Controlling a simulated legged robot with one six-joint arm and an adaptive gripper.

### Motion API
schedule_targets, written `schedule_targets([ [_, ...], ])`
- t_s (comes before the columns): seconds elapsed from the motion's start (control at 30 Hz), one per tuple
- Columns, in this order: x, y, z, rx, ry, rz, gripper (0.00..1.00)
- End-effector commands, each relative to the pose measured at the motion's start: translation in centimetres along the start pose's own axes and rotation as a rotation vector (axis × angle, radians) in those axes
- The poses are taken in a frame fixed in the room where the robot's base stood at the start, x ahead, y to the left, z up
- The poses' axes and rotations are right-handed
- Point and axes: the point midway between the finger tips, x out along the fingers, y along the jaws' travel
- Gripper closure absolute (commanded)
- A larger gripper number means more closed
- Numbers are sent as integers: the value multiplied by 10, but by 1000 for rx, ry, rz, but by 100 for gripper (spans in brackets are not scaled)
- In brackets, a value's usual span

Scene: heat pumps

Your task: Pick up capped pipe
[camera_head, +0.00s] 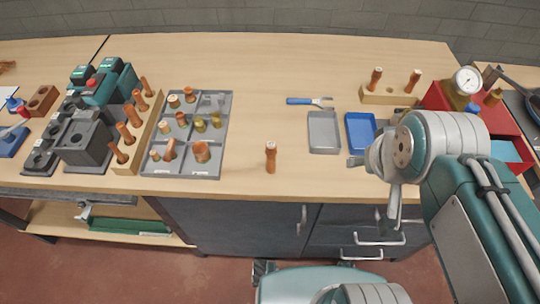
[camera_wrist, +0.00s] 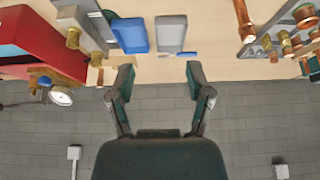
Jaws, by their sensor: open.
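A copper pipe (camera_head: 271,158) with a paler top end stands upright and alone near the front edge of the table, right of the grey sorting tray. It looks like the capped pipe, but the cap is too small to tell. In the wrist view the pipe (camera_wrist: 243,20) shows at the upper right, outside the span of my fingers. My gripper (camera_head: 374,182) is open and empty, to the right of the pipe and apart from it. Its two spread fingers (camera_wrist: 160,72) also show in the wrist view.
A grey compartment tray (camera_head: 222,125) holds several fittings. Wooden racks (camera_head: 388,97) hold copper pipes. A grey tray (camera_head: 324,132) and a blue tray (camera_head: 361,130) lie near my gripper. A red box (camera_head: 437,97) with a gauge stands right. Table around the pipe is clear.

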Motion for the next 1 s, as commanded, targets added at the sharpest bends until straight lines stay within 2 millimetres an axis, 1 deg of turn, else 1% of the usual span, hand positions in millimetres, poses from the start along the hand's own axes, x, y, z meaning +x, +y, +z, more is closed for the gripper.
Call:
schedule_targets([
  [0.17,0,0,0,0,0,0,34],
  [0.2,0,0,0,0,0,0,20],
  [0.23,0,0,0,-3,-1,0,19],
  [0.37,1,-5,-6,-86,-19,-10,19],
  [0.47,3,-12,-16,-239,-52,-28,19],
  [0.67,11,-33,-37,-598,-116,-81,19],
  [1.0,30,-74,-68,-1205,-200,-210,19],
])
